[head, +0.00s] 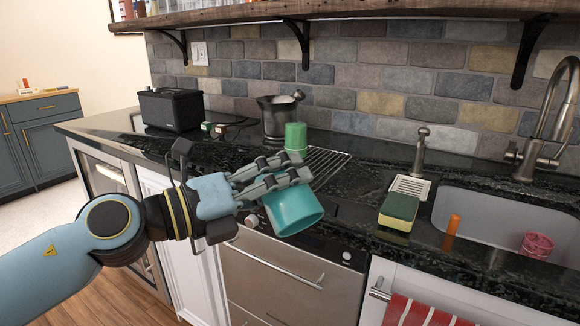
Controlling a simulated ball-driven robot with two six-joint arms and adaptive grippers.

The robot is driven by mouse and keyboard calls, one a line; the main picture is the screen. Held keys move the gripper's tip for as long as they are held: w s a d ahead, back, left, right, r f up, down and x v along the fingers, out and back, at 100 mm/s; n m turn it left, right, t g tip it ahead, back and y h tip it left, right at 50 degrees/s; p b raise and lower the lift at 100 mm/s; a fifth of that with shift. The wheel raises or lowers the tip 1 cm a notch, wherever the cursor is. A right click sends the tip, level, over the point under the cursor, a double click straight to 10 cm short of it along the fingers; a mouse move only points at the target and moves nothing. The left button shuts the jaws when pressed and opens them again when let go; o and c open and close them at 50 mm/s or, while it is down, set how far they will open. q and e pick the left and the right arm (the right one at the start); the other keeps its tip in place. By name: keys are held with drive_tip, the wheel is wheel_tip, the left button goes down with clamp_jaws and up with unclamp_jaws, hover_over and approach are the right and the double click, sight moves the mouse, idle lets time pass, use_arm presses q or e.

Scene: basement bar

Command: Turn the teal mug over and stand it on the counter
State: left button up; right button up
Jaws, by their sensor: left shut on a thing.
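The teal mug (291,208) is held in the air in front of the counter's front edge, above the steel-fronted appliance. It is tilted, with one round end facing down and to the right; I cannot tell surely whether this is its mouth or its base. Its handle is not visible. My left gripper (292,172) reaches in from the left and is shut on the mug's upper part, its fingers covering that part. The dark stone counter (345,215) runs behind and to the right of the mug. My right gripper is not in view.
A green cup (295,137) stands behind the gripper near a wire rack (325,163). A mortar (275,118) and black box (171,109) stand farther back. A sponge (398,212) lies right, beside the sink (500,222). Bare counter shows between rack and sponge.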

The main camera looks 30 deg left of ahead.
sight(271, 215)
use_arm(q)
drive_tip(key=shift+d+n, duration=0.1)
drive_tip(key=shift+n, duration=0.8)
drive_tip(key=n, duration=0.2)
drive_tip(key=f+n, duration=0.1)
drive_tip(key=n, duration=0.5)
drive_tip(key=f+n, duration=0.1)
drive_tip(key=n, duration=0.2)
drive_tip(key=shift+b, duration=0.35)
drive_tip(key=n+p, duration=0.3)
drive_tip(key=p, duration=0.1)
drive_tip(key=d+n+p, duration=0.1)
drive_tip(key=n+p, duration=0.2)
drive_tip(key=n, duration=0.1)
drive_tip(key=n+p, duration=0.3)
drive_tip(key=p, duration=0.1)
drive_tip(key=shift+s+d+f+p, duration=0.15)
drive_tip(key=shift+s+f+p, duration=0.05)
drive_tip(key=shift+s+p, duration=0.15)
drive_tip(key=shift+d+f+n+p, duration=0.1)
drive_tip(key=shift+f+n+p, duration=0.1)
drive_tip(key=shift+n+p, duration=0.7)
drive_tip(key=shift+s+f+n, duration=0.1)
drive_tip(key=shift+n, duration=0.2)
